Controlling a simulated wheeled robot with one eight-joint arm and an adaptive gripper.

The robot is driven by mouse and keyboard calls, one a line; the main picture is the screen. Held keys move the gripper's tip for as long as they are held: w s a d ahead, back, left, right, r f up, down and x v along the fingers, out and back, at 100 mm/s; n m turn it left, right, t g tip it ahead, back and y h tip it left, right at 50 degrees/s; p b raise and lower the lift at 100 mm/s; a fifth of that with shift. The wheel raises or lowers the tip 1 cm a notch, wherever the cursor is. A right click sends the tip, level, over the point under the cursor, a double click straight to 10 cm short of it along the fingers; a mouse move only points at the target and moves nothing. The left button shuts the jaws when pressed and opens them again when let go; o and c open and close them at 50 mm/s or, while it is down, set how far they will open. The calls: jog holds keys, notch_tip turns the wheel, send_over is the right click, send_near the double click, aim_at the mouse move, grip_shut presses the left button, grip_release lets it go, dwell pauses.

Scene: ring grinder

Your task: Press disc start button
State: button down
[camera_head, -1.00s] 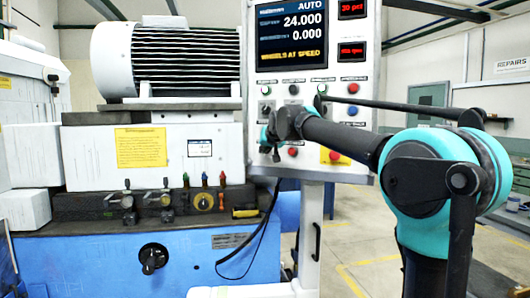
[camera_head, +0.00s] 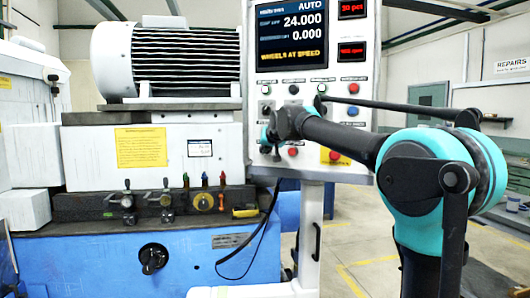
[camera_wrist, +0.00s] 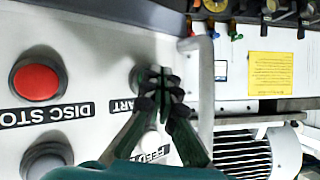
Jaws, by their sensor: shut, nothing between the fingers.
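The disc start button shows in the wrist view only as a dark round rim (camera_wrist: 136,78) behind my fingertips, above a label whose visible end reads "ART". Its face is mostly hidden. My gripper (camera_wrist: 160,78) is shut and empty, its tips over or right beside this button; I cannot tell whether they touch it. In the head view my gripper (camera_head: 267,147) is at the lower left of the control panel (camera_head: 305,175) and covers that button. The red disc stop button (camera_wrist: 36,82) is to the left of the tips in the wrist view.
A white button (camera_wrist: 151,144) by a feed label and a grey button (camera_wrist: 46,160) lie close by in the wrist view. A grey handle (camera_wrist: 206,95) stands beside the panel. The screen (camera_head: 292,35) reads "WHEELS AT SPEED". A red emergency button (camera_head: 333,156) sits on yellow.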

jog(key=shift+w, duration=0.2)
jog(key=shift+s, duration=0.1)
dwell(0.4)
jog(key=shift+s+a, duration=0.25)
jog(key=shift+s, duration=0.55)
jog(key=s, duration=0.2)
jog(key=s+a, duration=0.1)
jog(key=s, duration=0.1)
jog(key=shift+s+a, duration=0.2)
jog(key=shift+s, duration=0.2)
dwell(0.4)
